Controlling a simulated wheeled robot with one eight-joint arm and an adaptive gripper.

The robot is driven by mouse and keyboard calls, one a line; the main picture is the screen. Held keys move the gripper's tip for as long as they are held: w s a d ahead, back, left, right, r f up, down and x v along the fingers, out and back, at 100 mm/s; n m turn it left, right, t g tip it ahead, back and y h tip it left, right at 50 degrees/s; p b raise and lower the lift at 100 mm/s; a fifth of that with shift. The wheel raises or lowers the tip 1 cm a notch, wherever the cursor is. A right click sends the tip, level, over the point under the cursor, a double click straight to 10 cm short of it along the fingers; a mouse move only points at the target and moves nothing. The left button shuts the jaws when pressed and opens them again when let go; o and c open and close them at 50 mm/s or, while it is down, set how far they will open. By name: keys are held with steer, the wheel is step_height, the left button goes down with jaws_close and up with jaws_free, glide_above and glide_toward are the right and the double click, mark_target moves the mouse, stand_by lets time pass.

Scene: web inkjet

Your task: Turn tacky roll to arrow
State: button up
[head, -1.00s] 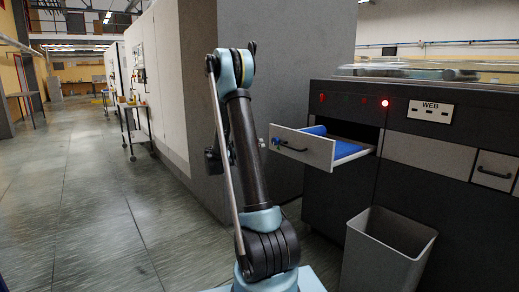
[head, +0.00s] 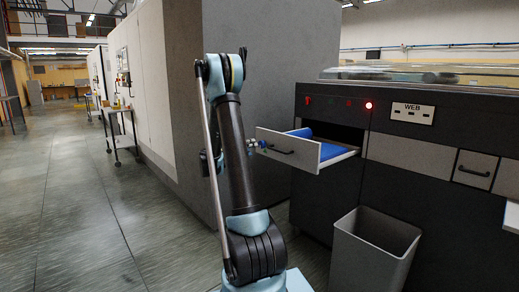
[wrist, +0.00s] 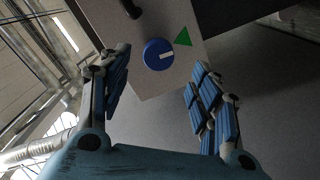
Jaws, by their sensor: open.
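A round blue knob (wrist: 158,54) with a white mark is on the grey front of an open drawer (head: 287,150). In the wrist view the white mark points right and slightly up, and a green triangle arrow (wrist: 183,38) is on the panel up and right of the knob. My gripper (wrist: 160,70) is open, one finger left and one right of the knob in the picture; I see no contact. In the head view a blue roll (head: 325,150) lies in the drawer, and my arm hides most of my gripper.
The drawer sticks out of a dark machine (head: 410,160) marked WEB, with a red light (head: 368,105). An open grey bin (head: 372,255) stands below it. A large grey cabinet (head: 258,70) is behind my arm. The floor at left is clear.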

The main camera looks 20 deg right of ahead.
mark_target(261, 145)
steer(key=x, duration=0.7)
steer(key=shift+w+d+f, duration=0.1)
steer(key=shift+w+d, duration=0.05)
steer(key=shift+d, duration=0.2)
steer(key=shift+c, duration=0.6)
steer(key=c, duration=1)
